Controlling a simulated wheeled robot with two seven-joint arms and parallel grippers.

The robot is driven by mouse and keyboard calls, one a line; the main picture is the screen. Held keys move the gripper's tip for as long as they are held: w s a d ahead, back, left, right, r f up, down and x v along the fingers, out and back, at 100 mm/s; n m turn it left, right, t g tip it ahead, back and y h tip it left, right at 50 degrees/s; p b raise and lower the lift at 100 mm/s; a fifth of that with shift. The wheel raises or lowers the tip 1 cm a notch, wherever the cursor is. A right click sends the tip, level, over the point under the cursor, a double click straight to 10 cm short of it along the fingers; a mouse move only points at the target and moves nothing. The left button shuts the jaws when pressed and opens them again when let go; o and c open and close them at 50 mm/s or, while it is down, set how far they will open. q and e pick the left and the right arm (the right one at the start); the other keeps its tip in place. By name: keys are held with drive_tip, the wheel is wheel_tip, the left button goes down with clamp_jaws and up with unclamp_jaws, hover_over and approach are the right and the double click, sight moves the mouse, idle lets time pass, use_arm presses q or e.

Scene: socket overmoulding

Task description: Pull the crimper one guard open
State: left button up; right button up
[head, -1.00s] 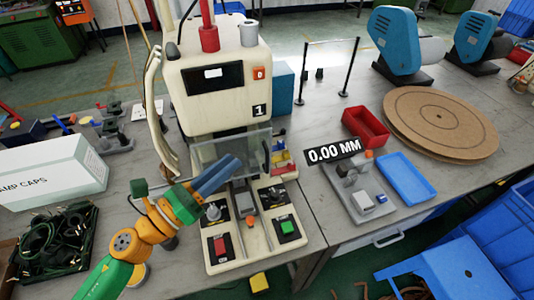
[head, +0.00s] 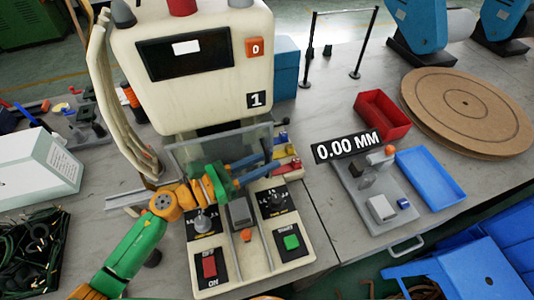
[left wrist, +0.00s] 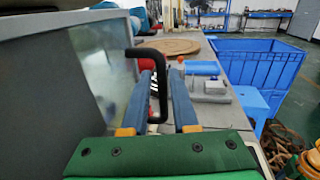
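Crimper one (head: 190,100) is the cream machine marked 1. Its clear guard (head: 243,143) hangs across the front, below the screen, and looks lowered. In the left wrist view the guard (left wrist: 103,72) is a see-through panel on the left, with a black bent handle (left wrist: 159,62). My left gripper (head: 269,163) is in front of the guard, its blue fingers pointing right. In the left wrist view its fingers (left wrist: 160,85) are apart, with the handle's upright part between them. I cannot tell whether either finger touches it. My right gripper is not in view.
Knobs, a red switch (head: 209,266) and a green button (head: 291,242) sit below the gripper. A gauge stand (head: 375,215), a red bin (head: 382,115) and a blue tray (head: 430,178) lie to the right. A white box (head: 35,165) stands left.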

use_arm(q)
drive_tip(key=shift+w+d, duration=0.15)
drive_tip(key=shift+d, duration=0.25)
drive_tip(key=shift+a, duration=0.1)
clamp_jaws()
idle(1.0)
